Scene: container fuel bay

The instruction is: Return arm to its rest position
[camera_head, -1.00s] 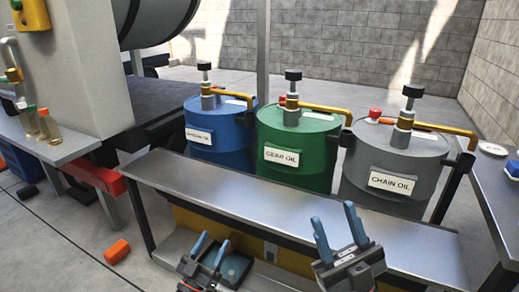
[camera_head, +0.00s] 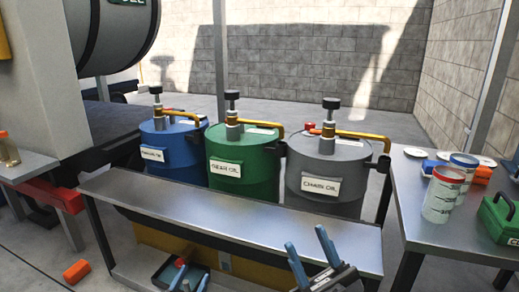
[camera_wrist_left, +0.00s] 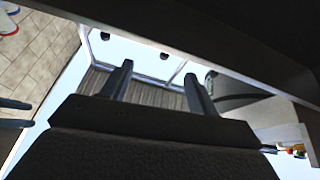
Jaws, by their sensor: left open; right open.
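My left gripper (camera_head: 190,279) shows only its blue fingertips at the bottom edge of the head view, in front of the lower shelf of the bench. Its two fingers also show in the left wrist view (camera_wrist_left: 158,88), apart with nothing between them. My right gripper (camera_head: 312,256) is open and empty, its blue fingers spread, in front of the right half of the metal bench (camera_head: 230,214). Both arms are mostly out of the picture.
Blue (camera_head: 173,151), green (camera_head: 240,185) and grey (camera_head: 318,197) oil drums with pumps stand behind the bench. A table (camera_head: 425,232) at right holds measuring cups (camera_head: 440,200) and a green case (camera_head: 505,220). An orange block (camera_head: 76,271) lies on the floor at left.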

